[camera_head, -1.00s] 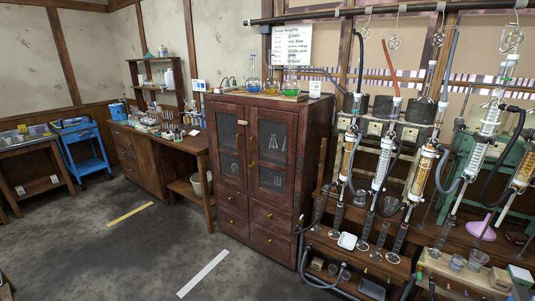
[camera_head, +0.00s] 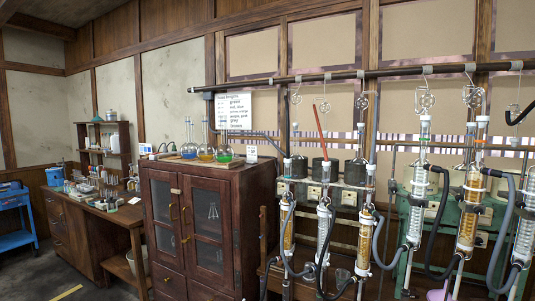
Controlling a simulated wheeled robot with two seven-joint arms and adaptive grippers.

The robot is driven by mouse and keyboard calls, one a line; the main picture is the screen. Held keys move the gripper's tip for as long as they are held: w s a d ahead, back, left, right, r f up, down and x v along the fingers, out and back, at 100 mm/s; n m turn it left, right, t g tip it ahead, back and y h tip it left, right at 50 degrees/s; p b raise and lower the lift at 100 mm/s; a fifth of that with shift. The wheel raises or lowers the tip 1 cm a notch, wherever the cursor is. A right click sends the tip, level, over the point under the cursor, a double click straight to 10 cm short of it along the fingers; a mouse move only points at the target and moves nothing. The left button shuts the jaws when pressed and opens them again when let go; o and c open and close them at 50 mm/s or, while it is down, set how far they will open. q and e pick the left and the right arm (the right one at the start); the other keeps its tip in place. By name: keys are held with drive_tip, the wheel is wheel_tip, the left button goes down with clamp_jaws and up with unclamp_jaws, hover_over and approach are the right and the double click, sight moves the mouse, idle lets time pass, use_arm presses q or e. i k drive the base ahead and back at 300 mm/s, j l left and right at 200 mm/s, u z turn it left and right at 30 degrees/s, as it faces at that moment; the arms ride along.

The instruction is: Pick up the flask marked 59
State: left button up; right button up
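Three round-bottomed glass flasks with tall necks stand in a row on a wooden holder on top of the dark cabinet. The left flask (camera_head: 188,151) holds bluish liquid, the middle flask (camera_head: 205,153) orange-yellow liquid, and the right flask (camera_head: 224,154) green liquid. A small white card (camera_head: 251,154) stands right of them and another card (camera_head: 145,149) to their left. I cannot read a number on any flask or card, so I cannot tell which is marked 59. Neither of my grippers is in view.
The two-door cabinet (camera_head: 205,225) stands against the wall, with a wall chart (camera_head: 233,111) above it. A rig of glass condensers (camera_head: 365,240) and hoses crowds the right side. A wooden bench (camera_head: 95,222) with glassware and a blue cart (camera_head: 17,215) are at left.

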sight(205, 152)
drive_tip(key=i+j, duration=0.3)
drive_tip(key=j, duration=0.15)
drive_tip(key=i+j, duration=0.65)
drive_tip(key=j, duration=0.25)
